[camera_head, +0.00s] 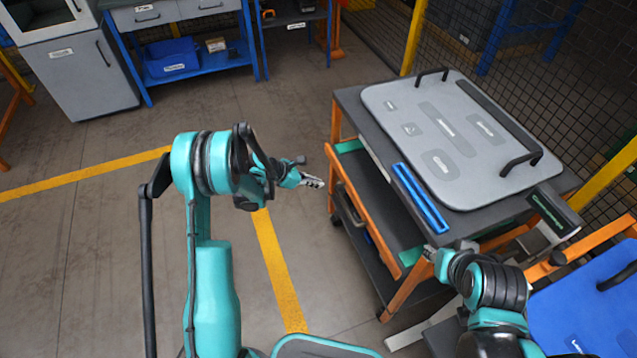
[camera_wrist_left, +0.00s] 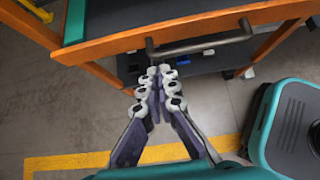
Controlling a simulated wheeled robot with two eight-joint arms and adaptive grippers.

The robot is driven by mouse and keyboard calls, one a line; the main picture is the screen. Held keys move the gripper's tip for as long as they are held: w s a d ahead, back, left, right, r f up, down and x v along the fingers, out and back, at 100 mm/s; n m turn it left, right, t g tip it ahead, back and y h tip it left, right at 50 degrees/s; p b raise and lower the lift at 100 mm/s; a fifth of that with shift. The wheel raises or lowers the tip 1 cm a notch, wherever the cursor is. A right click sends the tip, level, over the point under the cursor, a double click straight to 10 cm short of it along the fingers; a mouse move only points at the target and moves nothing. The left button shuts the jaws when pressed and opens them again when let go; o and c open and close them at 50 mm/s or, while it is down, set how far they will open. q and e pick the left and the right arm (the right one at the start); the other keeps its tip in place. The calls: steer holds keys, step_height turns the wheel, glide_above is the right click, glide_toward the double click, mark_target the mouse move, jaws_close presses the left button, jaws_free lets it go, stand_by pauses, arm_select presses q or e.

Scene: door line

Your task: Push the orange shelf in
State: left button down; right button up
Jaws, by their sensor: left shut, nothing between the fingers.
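The orange shelf (camera_head: 364,222) is a dark tray with an orange front. It sticks out of the left side of the grey cart, under its top. Its orange front (camera_wrist_left: 180,27) also shows in the left wrist view, with a grey bar handle (camera_wrist_left: 205,42) on it. My left gripper (camera_head: 318,183) is shut and empty, just left of the shelf front. In the wrist view its fingertips (camera_wrist_left: 152,72) are by the left end of the handle; contact cannot be told. My right gripper (camera_head: 432,254) is at the cart's near corner, its fingers too small to read.
A grey lid-like panel with black handles (camera_head: 460,135) and a blue bar (camera_head: 420,198) lie on the cart top (camera_head: 350,100). A blue panel (camera_head: 590,310) is at the lower right. Open floor lies left of the cart; benches stand at the back.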

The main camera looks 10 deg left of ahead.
mark_target(336, 190)
arm_select(q)
steer(key=b+x, duration=0.2)
steer(key=x, duration=0.5)
steer(key=shift+w+d+f+b, duration=0.15)
steer(key=shift+f+b, duration=0.15)
steer(key=shift+f, duration=0.05)
steer(key=shift+w+d+r+b, duration=0.1)
steer(key=shift+w+d+b, duration=0.1)
steer(key=shift+w+d, duration=0.25)
steer(key=shift+w+d+r+b, duration=0.1)
steer(key=shift+w+d+b, duration=0.15)
steer(key=shift+d, duration=0.3)
steer(key=shift+w+d+r, duration=0.1)
steer(key=shift+w+d, duration=0.25)
steer(key=shift+d, duration=0.15)
steer(key=shift+d, duration=0.1)
steer(key=w+d, duration=0.1)
steer(key=d, duration=0.1)
steer(key=w+d, duration=0.1)
steer(key=d, duration=0.1)
steer(key=shift+w, duration=0.3)
